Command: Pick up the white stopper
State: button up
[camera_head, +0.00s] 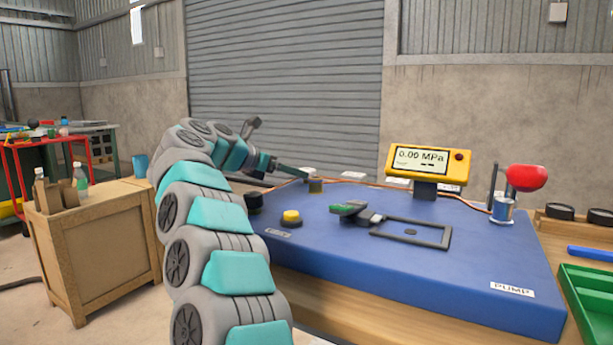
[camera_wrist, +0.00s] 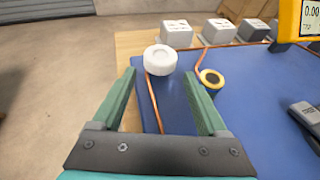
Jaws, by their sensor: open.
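The white stopper (camera_wrist: 160,59) is a short round white piece, seen in the wrist view just beyond the gap between my fingertips. My gripper (camera_wrist: 159,77) is open, with one green finger on each side and nothing between them. In the head view my gripper (camera_head: 291,170) reaches over the far left part of the blue bench top (camera_head: 400,255). I cannot clearly make out the stopper there. A dark round fitting with a brass ring (camera_wrist: 211,78) stands just right of the stopper in the wrist view.
Several small pale blocks (camera_wrist: 176,34) stand along the back edge, with a copper tube (camera_wrist: 151,95) nearby. A yellow gauge (camera_head: 428,163) reads about 0.00 MPa.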

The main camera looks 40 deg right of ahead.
jog(key=x, duration=0.4)
jog(key=p+x, duration=0.1)
jog(key=x, duration=0.1)
jog(key=shift+d+r, duration=0.1)
jog(key=shift+d, duration=0.35)
jog(key=shift+c, duration=0.2)
jog(key=c, duration=1.1)
jog(key=shift+c, duration=0.2)
jog(key=shift+r, duration=0.15)
